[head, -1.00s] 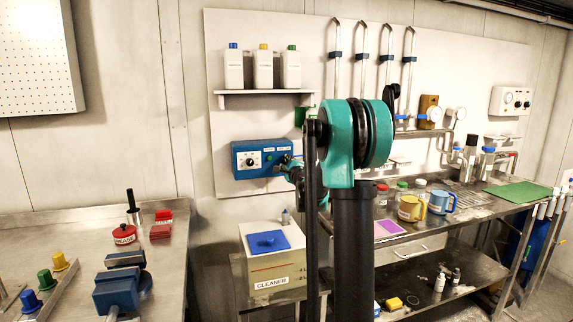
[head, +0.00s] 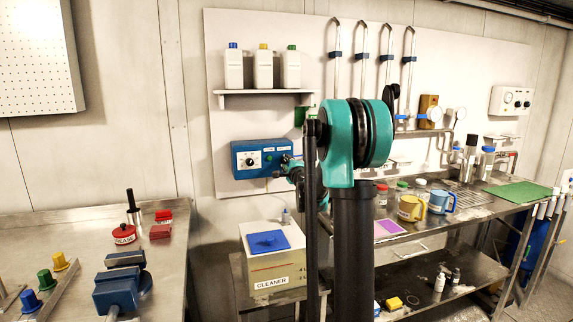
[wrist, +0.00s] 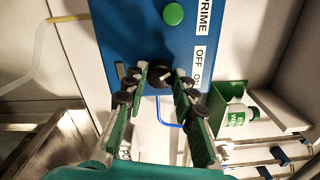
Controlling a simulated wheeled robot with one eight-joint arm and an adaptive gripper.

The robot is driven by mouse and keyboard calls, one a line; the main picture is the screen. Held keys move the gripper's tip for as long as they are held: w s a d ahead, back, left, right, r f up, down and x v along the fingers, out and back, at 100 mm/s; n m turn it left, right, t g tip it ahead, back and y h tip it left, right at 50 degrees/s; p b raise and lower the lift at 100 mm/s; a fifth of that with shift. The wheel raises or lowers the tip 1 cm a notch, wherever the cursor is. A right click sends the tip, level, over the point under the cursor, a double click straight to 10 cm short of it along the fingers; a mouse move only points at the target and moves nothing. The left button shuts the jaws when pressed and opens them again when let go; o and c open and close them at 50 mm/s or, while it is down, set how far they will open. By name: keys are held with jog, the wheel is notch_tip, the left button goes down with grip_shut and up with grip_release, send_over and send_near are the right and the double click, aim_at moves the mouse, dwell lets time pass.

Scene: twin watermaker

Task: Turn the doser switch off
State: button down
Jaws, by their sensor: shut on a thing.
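The doser is a blue box on the wall panel (head: 240,163) at centre left in the head view; its blue face (wrist: 130,40) fills the top of the wrist view. The doser switch is a round black knob (wrist: 157,74) with a white pointer mark, beside the OFF and ON labels (wrist: 199,68). I cannot tell exactly which label the mark points to. My gripper (wrist: 160,86) has a fingertip on each side of the knob and is shut on it. In the head view my arm hides the switch.
A green PRIME button (wrist: 173,14) sits near the switch. A green holder with a bottle (wrist: 237,113) is to the right in the wrist view. Below the doser stands a CLEANER box (head: 275,271). A shelf with several bottles (head: 262,92) is above.

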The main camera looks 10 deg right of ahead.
jog(key=c, duration=1.2)
grip_release()
jog(key=shift+s, duration=0.1)
jog(key=s, duration=1.1)
jog(key=shift+s+d+f, duration=0.15)
jog(key=shift+s+d, duration=0.2)
jog(key=shift+s, duration=0.05)
jog(key=s+a+f+n+g+y, duration=0.2)
jog(key=s+a+f+n+g, duration=0.2)
jog(key=s+a+f+n, duration=0.4)
jog(key=s+a+f+n+g+y, duration=0.35)
jog(key=s+a+f+n, duration=0.25)
jog(key=s, duration=0.4)
jog(key=s+d+f+n+g+h, duration=0.2)
jog(key=s+f, duration=0.3)
jog(key=s, duration=0.2)
jog(key=s+d+f+n+g+h, duration=0.2)
jog(key=s+f, duration=0.3)
jog(key=s, duration=0.1)
jog(key=s+d+f+n+g+h, duration=0.2)
jog(key=s+d+f, duration=0.1)
jog(key=s+f, duration=0.2)
jog(key=shift+s+d+f+g+h, duration=0.1)
jog(key=shift+s+g+h, duration=0.25)
jog(key=shift+s, duration=1)
